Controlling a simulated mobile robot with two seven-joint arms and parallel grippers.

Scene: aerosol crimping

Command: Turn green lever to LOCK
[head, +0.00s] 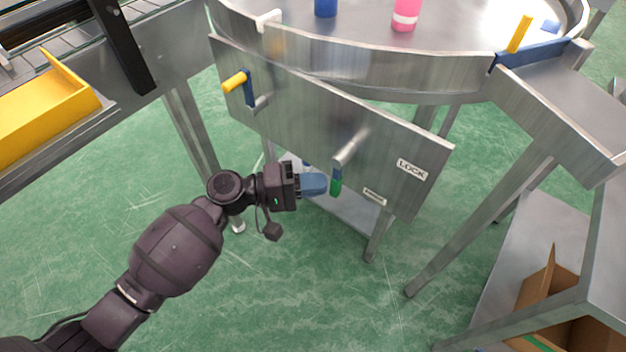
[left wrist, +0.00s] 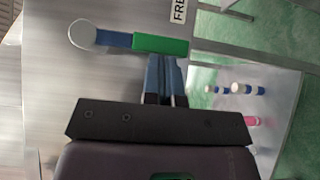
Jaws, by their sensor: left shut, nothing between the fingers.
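The green lever (head: 336,186) hangs down from a round metal pivot (head: 347,150) on the steel panel, with a blue arm between pivot and green handle. A LOCK label (head: 411,168) is on the panel to its right; a smaller label (head: 375,197), partly read as FREE in the left wrist view (left wrist: 178,10), is lower. My left gripper (head: 325,184) is shut and empty, its blue fingers just left of the green handle. In the left wrist view the fingertips (left wrist: 165,62) lie close beside the green handle (left wrist: 161,45); I cannot tell whether they touch.
A yellow-handled lever (head: 236,82) is on the panel's left. Above is a round steel table (head: 350,65) with a blue and a pink can (head: 405,14). Several small cans (left wrist: 247,89) show beyond the panel in the left wrist view. Green floor is open below.

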